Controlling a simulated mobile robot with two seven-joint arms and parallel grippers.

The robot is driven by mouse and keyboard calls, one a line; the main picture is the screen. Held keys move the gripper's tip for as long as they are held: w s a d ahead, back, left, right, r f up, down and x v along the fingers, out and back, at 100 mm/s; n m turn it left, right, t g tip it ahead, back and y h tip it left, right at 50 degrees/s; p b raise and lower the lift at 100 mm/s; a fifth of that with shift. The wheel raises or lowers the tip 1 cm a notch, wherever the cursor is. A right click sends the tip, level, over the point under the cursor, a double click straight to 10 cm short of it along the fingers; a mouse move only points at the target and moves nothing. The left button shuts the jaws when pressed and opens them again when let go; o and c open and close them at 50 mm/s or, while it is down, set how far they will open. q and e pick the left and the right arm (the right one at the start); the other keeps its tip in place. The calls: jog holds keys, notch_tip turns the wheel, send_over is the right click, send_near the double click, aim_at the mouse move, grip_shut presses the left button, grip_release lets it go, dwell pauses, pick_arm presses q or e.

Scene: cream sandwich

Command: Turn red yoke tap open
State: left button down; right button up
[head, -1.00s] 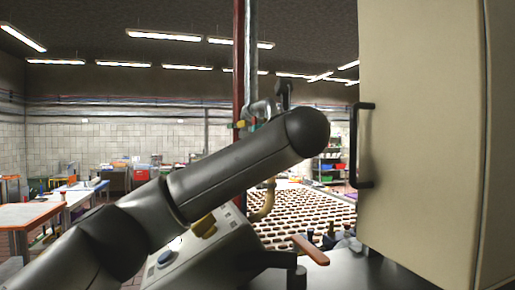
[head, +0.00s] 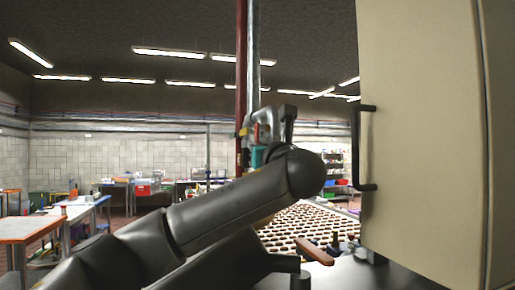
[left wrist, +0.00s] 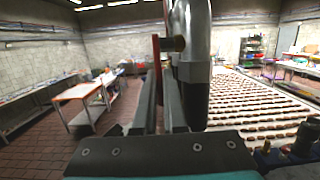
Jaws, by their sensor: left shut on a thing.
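The red yoke tap (left wrist: 157,48) shows as a narrow red piece at the fingertips in the left wrist view. In the head view my left gripper (head: 259,132) is by the upright pipes, partly hidden behind my own arm. The tap itself is too small and covered to make out clearly there. My right gripper is not in view.
A red upright pipe (head: 241,75) and a grey pipe (head: 254,60) stand behind my wrist. A beige cabinet door (head: 425,130) with a black handle (head: 357,148) fills the right. A belt (head: 310,225) with rows of brown-and-cream pieces lies beyond my arm.

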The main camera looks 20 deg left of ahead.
pick_arm(q)
jog(key=c, duration=1.3)
grip_release()
jog(key=shift+o, duration=0.2)
jog(key=shift+s, duration=0.1)
jog(key=b+v, duration=0.9)
jog(key=v, duration=0.6)
jog(key=shift+d+r, duration=0.1)
